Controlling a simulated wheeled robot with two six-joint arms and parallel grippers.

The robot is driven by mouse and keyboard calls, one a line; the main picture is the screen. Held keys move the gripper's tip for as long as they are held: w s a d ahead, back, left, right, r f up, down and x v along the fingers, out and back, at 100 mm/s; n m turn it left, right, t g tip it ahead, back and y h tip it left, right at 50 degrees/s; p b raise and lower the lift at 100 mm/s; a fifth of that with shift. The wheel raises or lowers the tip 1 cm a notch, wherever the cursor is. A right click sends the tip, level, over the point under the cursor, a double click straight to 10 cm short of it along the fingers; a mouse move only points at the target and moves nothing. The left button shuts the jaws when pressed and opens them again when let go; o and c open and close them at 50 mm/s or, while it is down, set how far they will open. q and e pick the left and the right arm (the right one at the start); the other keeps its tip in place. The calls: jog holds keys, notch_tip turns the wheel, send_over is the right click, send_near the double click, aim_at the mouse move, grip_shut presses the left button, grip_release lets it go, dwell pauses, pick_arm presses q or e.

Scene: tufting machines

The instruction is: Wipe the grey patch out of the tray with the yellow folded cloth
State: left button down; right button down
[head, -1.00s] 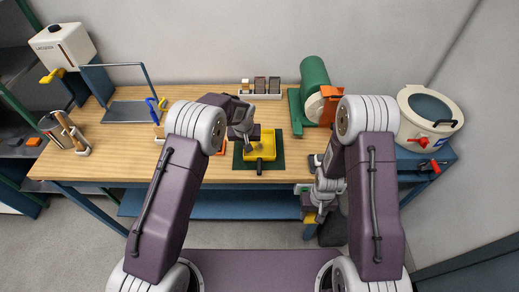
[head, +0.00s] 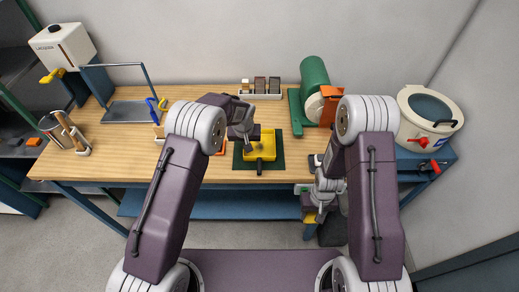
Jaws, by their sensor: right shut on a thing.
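The yellow tray (head: 268,152) sits on a dark green mat (head: 275,164) at the front middle of the wooden bench. My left gripper (head: 246,143) is over the tray's left side; its fingers are too small to tell whether they are open or touching the tray. My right gripper (head: 319,215) hangs in front of the bench's front edge, below the top, and is shut on a small yellow thing (head: 309,217), which looks like the folded cloth, mostly hidden. I cannot make out the grey patch in the tray at this size.
A green motor-like machine (head: 314,77) with an orange part stands behind and right of the tray. A rack with small blocks (head: 261,88) is at the back. A metal frame (head: 125,110) stands left. A cream round pot (head: 428,117) is at the right.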

pick_arm(q)
jog(key=shift+f+b, duration=0.45)
jog(key=shift+f, duration=0.1)
pick_arm(e)
jog(key=shift+f, duration=0.4)
pick_arm(q)
jog(key=shift+r, duration=0.1)
pick_arm(e)
jog(key=shift+r, duration=0.1)
